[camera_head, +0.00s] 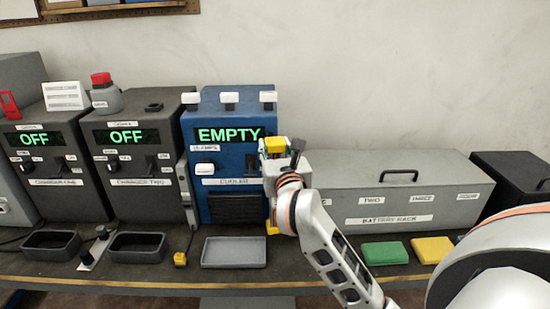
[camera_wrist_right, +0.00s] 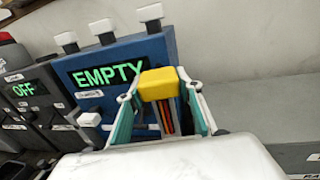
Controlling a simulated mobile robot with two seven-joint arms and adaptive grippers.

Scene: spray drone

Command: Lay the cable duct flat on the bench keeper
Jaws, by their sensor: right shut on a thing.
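My right gripper (camera_head: 276,160) is in front of the right edge of the blue cooler, which reads EMPTY (camera_head: 230,150). It is shut on a yellow-topped piece (camera_head: 275,145), which also shows between its fingers in the right wrist view (camera_wrist_right: 159,84), with dark and orange strips below the yellow. Another yellow bit (camera_head: 272,229) shows below the wrist, mostly hidden. I cannot tell for sure whether the held piece is the cable duct. No part is clearly marked as the bench keeper; a shallow grey tray (camera_head: 234,263) lies on the bench before the cooler. My left gripper is not in view.
Two chargers reading OFF (camera_head: 35,140) (camera_head: 126,136) stand left, with dark bins (camera_head: 50,259) (camera_head: 136,259) in front. A grey battery rack (camera_head: 400,190) stands right, with a green pad (camera_head: 385,252) and a yellow pad (camera_head: 432,249) before it. A small yellow block (camera_head: 180,259) is left of the tray.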

